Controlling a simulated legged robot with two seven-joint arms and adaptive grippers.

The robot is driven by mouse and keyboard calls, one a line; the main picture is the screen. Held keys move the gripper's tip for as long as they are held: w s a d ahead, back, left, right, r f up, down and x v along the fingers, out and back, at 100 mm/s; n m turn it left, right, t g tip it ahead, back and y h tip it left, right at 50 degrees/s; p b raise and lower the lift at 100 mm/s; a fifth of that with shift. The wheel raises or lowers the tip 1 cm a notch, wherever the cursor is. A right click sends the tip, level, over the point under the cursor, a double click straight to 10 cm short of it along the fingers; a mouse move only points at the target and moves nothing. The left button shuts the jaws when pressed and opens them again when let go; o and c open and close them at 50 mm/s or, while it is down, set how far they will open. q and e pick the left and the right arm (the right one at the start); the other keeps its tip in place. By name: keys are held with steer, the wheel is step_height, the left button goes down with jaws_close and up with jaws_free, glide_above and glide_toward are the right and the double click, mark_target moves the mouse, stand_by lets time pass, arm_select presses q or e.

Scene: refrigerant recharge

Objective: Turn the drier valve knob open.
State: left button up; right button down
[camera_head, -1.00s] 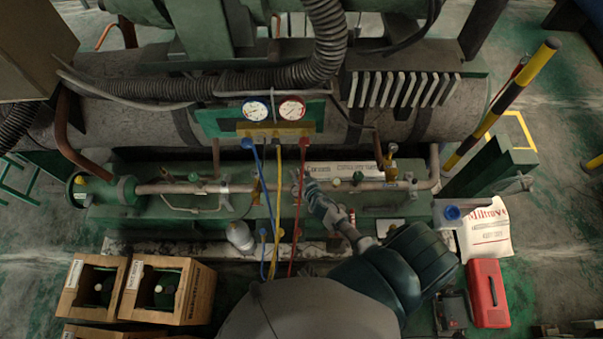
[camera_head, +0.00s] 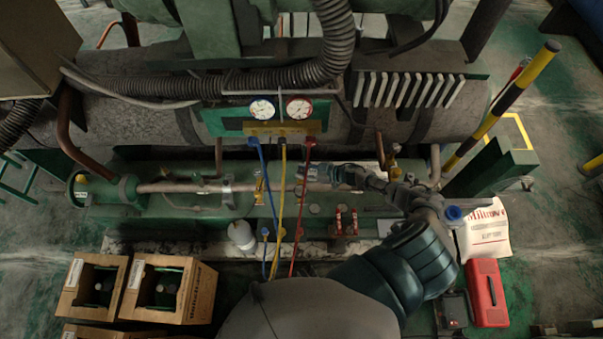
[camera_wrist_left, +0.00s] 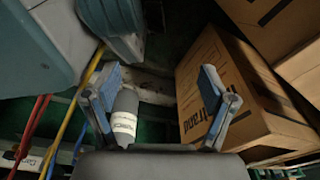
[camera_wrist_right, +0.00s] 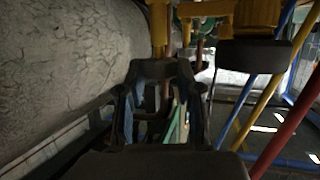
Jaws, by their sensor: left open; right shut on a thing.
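My right gripper (camera_head: 312,174) reaches in from the right along the copper pipe (camera_head: 205,187), below the gauge manifold. It is shut on a small part at the pipe, taken to be the drier valve knob; the fingers hide it. In the right wrist view the fingers (camera_wrist_right: 158,85) are dark and the held part cannot be made out clearly. My left gripper (camera_wrist_left: 163,82) is open and empty in its wrist view, with a grey bottle (camera_wrist_left: 125,112) by one finger and a cardboard box by the other. It cannot be made out in the head view.
Blue, yellow (camera_head: 281,195) and red (camera_head: 301,205) hoses hang from the manifold (camera_head: 282,128), close to the right gripper. Red valve handles (camera_head: 346,220) stand below it. Cardboard boxes (camera_head: 196,303) are at lower left, a red case (camera_head: 487,293) at lower right.

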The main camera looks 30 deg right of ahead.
steer(key=n+g+b, duration=0.1)
steer(key=n+g+y+b, duration=0.1)
steer(key=n+y+b, duration=0.1)
steer(key=shift+w+d+f+g, duration=0.1)
steer(key=shift+d+f+g, duration=0.25)
steer(key=shift+g, duration=0.05)
steer(key=n+g+y+b, duration=0.1)
steer(key=n+g+b, duration=0.1)
steer(key=b, duration=0.1)
steer(key=shift+w+r, duration=0.1)
steer(key=shift+r, duration=0.05)
steer(key=shift+r+y, duration=0.1)
steer(key=shift+y, duration=0.2)
arm_select(q)
steer(key=w+r, duration=0.4)
steer(key=r, duration=0.4)
steer(key=w+d+r, duration=0.1)
steer(key=w+r, duration=0.3)
steer(key=r, duration=0.4)
steer(key=shift+d+r+t, duration=0.2)
steer(key=shift+d+t, duration=0.05)
steer(key=shift+t, duration=0.15)
steer(key=shift+w, duration=0.15)
arm_select(e)
steer(key=c, duration=0.8)
jaws_free()
steer(key=shift+o, duration=0.2)
